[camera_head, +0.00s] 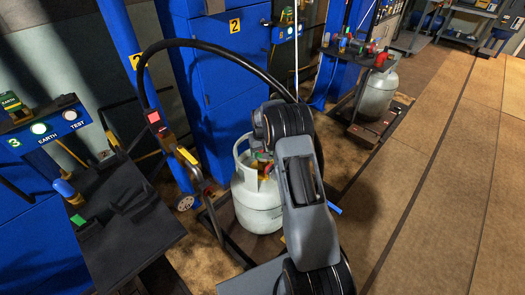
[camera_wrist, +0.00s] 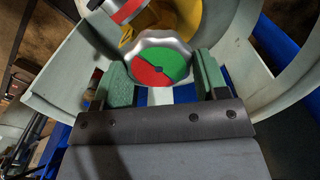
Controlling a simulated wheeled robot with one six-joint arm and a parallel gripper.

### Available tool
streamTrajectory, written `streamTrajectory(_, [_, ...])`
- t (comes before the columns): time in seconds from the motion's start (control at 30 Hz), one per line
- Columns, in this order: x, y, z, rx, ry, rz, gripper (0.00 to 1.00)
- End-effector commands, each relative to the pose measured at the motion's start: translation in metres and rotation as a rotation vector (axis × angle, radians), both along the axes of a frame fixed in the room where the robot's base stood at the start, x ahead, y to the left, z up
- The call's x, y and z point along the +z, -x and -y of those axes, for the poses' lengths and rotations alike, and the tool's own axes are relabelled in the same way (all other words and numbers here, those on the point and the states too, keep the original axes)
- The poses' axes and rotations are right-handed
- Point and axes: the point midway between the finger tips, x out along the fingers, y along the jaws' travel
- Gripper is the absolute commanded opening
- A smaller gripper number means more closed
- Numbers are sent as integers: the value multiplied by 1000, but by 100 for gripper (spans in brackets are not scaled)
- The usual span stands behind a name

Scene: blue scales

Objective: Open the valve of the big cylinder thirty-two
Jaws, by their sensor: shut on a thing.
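The valve knob (camera_wrist: 152,76) is a silver scalloped handwheel with a half-green, half-red face in the wrist view. My gripper (camera_wrist: 160,72) has its two green-padded fingers closed on either side of it. The knob sits inside the pale collar (camera_wrist: 70,88) of a cylinder. In the head view this pale grey cylinder (camera_head: 257,210) stands upright on a low platform, and my dark arm covers its right part and most of the valve. No number is readable on the cylinder.
A red-and-silver part (camera_wrist: 125,10) and a yellow part lie just behind the knob. A black hose (camera_head: 215,45) arches over the cylinder. A second grey cylinder (camera_head: 376,95) stands farther back, by another blue scale. Brown floor (camera_head: 440,180) at right is clear.

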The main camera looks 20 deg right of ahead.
Motion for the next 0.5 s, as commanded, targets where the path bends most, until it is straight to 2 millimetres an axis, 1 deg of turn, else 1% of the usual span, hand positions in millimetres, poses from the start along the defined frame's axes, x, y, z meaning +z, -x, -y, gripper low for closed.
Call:
streamTrajectory(0.03, [3,-3,0,43,2,10,43])
streamTrajectory(0.5, [3,-2,-3,490,3,10,43])
